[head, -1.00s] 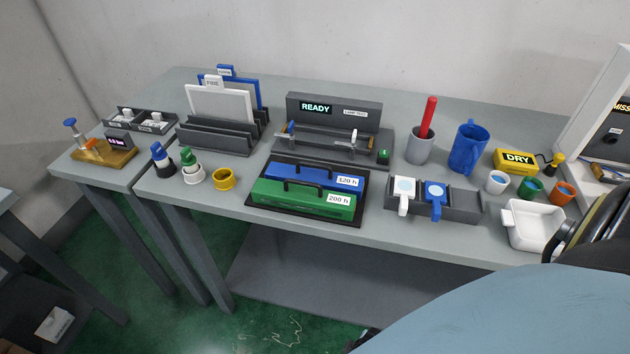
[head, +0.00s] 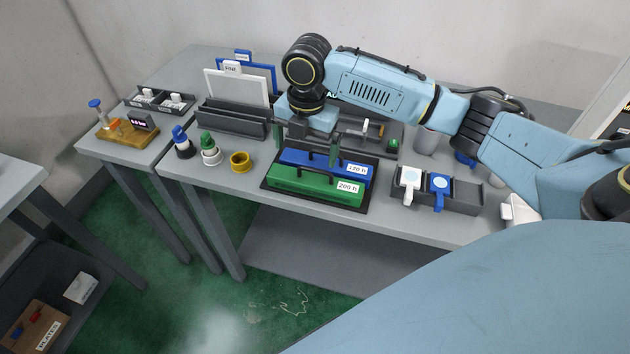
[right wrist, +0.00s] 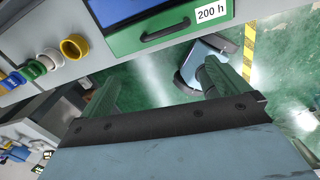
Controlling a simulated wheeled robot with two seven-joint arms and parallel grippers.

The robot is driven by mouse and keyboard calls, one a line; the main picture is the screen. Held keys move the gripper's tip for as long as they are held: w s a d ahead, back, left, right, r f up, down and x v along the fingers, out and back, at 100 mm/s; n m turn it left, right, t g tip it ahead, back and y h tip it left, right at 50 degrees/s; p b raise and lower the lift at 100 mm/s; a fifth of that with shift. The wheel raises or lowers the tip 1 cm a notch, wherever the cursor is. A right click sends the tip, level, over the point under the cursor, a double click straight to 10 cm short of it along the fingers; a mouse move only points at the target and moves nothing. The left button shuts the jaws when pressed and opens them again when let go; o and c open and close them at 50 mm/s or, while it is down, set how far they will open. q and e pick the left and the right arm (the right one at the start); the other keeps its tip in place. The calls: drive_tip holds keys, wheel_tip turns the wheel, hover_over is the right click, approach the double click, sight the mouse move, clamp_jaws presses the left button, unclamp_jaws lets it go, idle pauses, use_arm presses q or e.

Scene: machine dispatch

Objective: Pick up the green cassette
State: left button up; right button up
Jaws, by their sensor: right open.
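The green cassette (head: 300,187), labelled 200 h and with a black handle on top, lies in a black tray (head: 268,186) on the table. A blue cassette (head: 297,158) labelled 120 h lies right behind it. My right gripper (head: 320,150) is open and empty, above and slightly behind the green cassette, pointing down and hiding part of the blue one. In the right wrist view, the green cassette (right wrist: 150,27) and its handle are at the top, beyond the open fingers (right wrist: 163,82). My left gripper is not in view.
A dark rack with a white plate (head: 237,92) stands behind left. Colored knobs and a yellow ring (head: 240,162) stand left of the tray. A grey holder (head: 466,197) with white and blue pieces stands right. Bare table edges the tray's front.

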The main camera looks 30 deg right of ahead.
sight(315, 170)
drive_tip(key=shift+n, duration=0.7)
drive_tip(key=f, duration=0.1)
drive_tip(key=d+f, duration=0.1)
drive_tip(key=f, duration=0.1)
drive_tip(key=d+f, duration=0.1)
drive_tip(key=shift+w+d+f, duration=0.2)
drive_tip(key=shift+f, duration=0.1)
drive_tip(key=shift+w+d+f+p, duration=0.1)
drive_tip(key=shift+f+p, duration=0.1)
drive_tip(key=shift+f, duration=1.15)
drive_tip(key=shift+w+d+f+p, duration=0.1)
drive_tip(key=shift+f+p, duration=0.05)
drive_tip(key=shift+f, duration=1.15)
drive_tip(key=shift+r, duration=0.1)
drive_tip(key=c, duration=1.6)
